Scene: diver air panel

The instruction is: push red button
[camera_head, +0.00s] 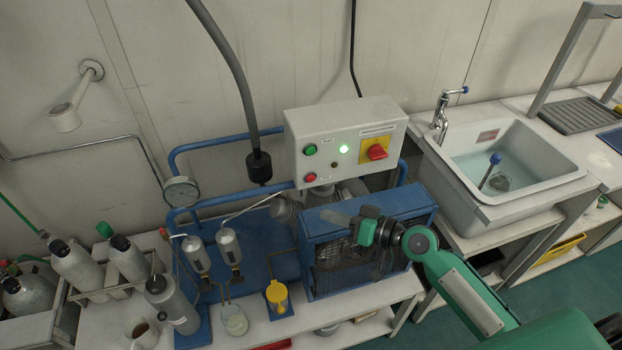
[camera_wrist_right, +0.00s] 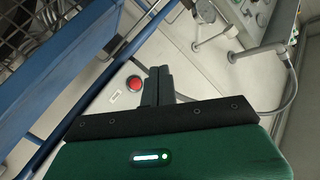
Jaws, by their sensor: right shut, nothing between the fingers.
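The red button (camera_head: 310,178) is on the lower left of the front of a grey control box (camera_head: 330,120), below a green button (camera_head: 310,149). My right gripper (camera_head: 335,217) is shut and empty, in front of the blue-framed compressor, below and to the right of the red button. In the right wrist view the red button (camera_wrist_right: 134,83) shows on a pale surface, just left of the shut fingertips (camera_wrist_right: 158,72). The fingers look apart from it; the exact gap cannot be told. My left gripper is not in view.
The blue compressor frame (camera_head: 385,210) stands beneath. A thick grey hose (camera_head: 228,65) and a pressure gauge (camera_head: 182,192) are to the left; a sink (camera_head: 515,165) is to the right.

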